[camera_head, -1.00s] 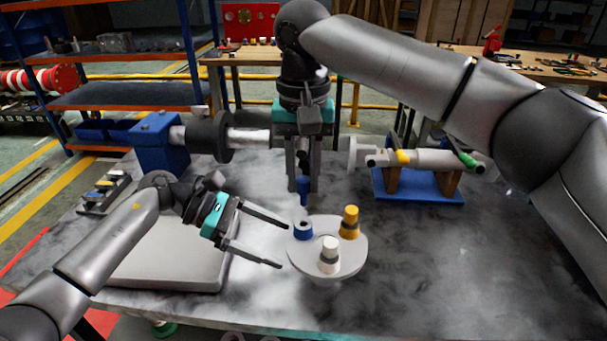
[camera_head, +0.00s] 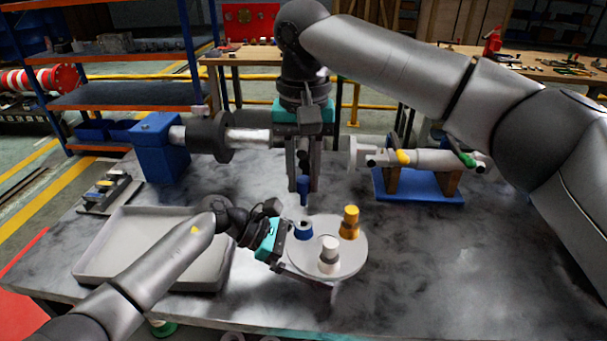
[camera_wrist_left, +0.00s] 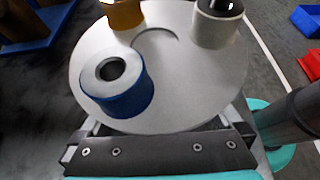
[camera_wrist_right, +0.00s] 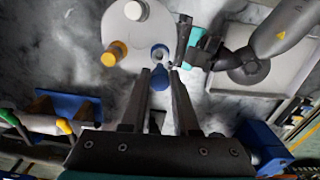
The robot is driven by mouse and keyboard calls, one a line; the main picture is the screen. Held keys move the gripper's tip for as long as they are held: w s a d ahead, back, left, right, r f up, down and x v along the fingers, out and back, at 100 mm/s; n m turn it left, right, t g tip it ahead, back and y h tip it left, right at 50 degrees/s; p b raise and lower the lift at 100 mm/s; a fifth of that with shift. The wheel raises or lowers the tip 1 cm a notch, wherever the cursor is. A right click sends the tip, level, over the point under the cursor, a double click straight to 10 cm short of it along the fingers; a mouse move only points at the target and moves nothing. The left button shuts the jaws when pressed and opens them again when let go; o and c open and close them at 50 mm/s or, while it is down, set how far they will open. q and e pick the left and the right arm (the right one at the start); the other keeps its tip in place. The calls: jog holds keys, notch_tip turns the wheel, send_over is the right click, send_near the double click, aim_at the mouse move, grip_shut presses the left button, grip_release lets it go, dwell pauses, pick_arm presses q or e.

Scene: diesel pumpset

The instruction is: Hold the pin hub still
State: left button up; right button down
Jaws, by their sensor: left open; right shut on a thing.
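The pin hub (camera_head: 326,273) is a pale round disc on the table carrying a blue (camera_head: 303,229), a yellow (camera_head: 349,222) and a white (camera_head: 329,248) piece on top. My left gripper (camera_head: 308,277) is open at the hub's near left side. In the left wrist view the disc (camera_wrist_left: 185,75) lies over its fingers and hides most of them, so I cannot tell whether they touch the hub. My right gripper (camera_head: 303,182) points down, shut on a blue pin (camera_head: 303,192). The pin is above the hub's blue piece, apart from it; it also shows in the right wrist view (camera_wrist_right: 157,84).
A grey tray (camera_head: 95,250) lies at left under my left arm. A blue block with a shaft (camera_head: 160,150) stands behind it. A blue stand (camera_head: 420,187) carries a grey cylinder at back right. The table right of the hub is clear.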

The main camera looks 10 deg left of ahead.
pick_arm(q)
jog(key=shift+c, duration=0.5)
dwell(0.8)
grip_shut()
dwell(0.8)
dwell(0.6)
